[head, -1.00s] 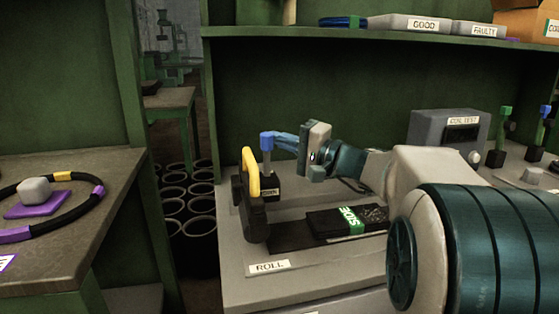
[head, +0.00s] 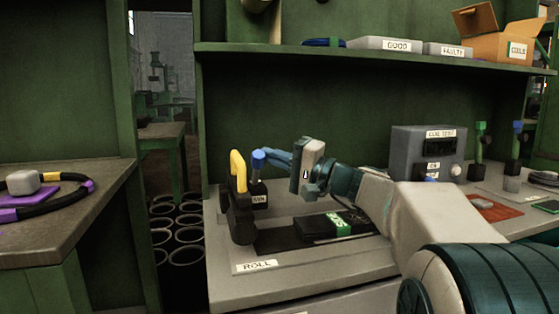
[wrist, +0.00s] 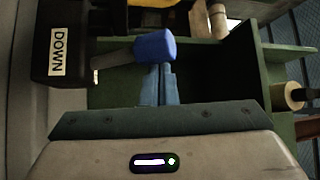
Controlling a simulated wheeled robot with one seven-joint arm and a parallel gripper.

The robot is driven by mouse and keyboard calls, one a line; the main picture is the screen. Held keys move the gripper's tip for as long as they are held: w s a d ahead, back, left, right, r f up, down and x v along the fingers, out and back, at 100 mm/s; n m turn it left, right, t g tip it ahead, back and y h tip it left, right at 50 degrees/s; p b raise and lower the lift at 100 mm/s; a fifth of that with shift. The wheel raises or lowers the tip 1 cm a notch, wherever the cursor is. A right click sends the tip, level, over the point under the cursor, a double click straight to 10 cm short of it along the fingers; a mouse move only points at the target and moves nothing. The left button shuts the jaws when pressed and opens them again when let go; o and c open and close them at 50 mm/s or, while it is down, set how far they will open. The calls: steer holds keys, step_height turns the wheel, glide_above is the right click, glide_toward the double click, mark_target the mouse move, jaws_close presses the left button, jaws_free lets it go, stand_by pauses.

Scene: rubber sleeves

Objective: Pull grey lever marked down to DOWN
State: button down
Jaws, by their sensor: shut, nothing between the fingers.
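The grey lever (head: 257,182) has a blue knob and rises from a dark block with a white DOWN label (head: 259,199). The knob (head: 258,160) stands above the label, just right of a yellow handle. In the wrist view the lever's grey shaft (wrist: 114,53) runs from the block with the DOWN label (wrist: 57,52) to the blue knob (wrist: 154,47). My gripper (head: 267,157) is shut and empty. Its blue fingertips (wrist: 160,66) lie at the knob, overlapping it in view; I cannot tell whether they touch.
The yellow handle (head: 238,170) stands close left of the lever. A dark pad with a green-marked black item (head: 338,224) lies below my wrist. A grey COIL TEST box (head: 428,153) stands to the right. A shelf (head: 330,48) runs above.

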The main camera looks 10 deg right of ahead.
steer(key=shift+a, duration=0.2)
stand_by(0.3)
steer(key=s+d+f+p, duration=0.2)
steer(key=d+p, duration=0.1)
steer(key=d, duration=0.6)
steer(key=shift+s, duration=0.15)
